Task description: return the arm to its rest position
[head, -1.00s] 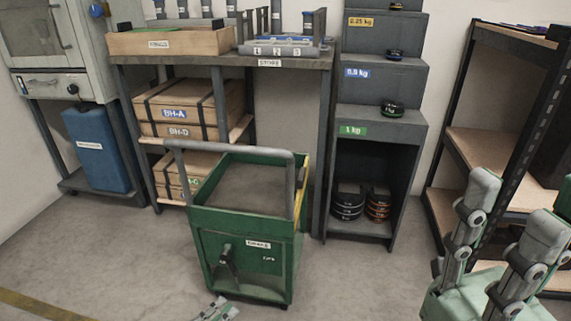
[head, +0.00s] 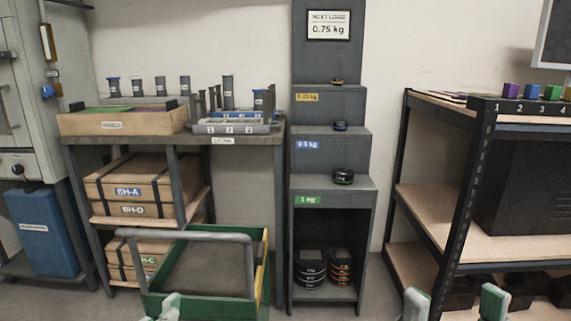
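My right gripper (head: 454,304) shows at the bottom right of the head view. Only its two pale green-grey fingertips are in the picture; they stand well apart with nothing visible between them. The rest of it is cut off by the lower edge. A small pale tip of my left gripper (head: 166,308) shows at the bottom left, in front of the green cart (head: 258,283). Too little of it shows to tell whether it is open or shut. Most of both arms is out of view.
A grey stepped weight stand (head: 333,205) with a "0.75 kg" sign (head: 328,26) stands in the middle. A store table (head: 252,137) with racks is at left, a dark-framed shelf (head: 420,197) at right. Some floor shows between stand and shelf.

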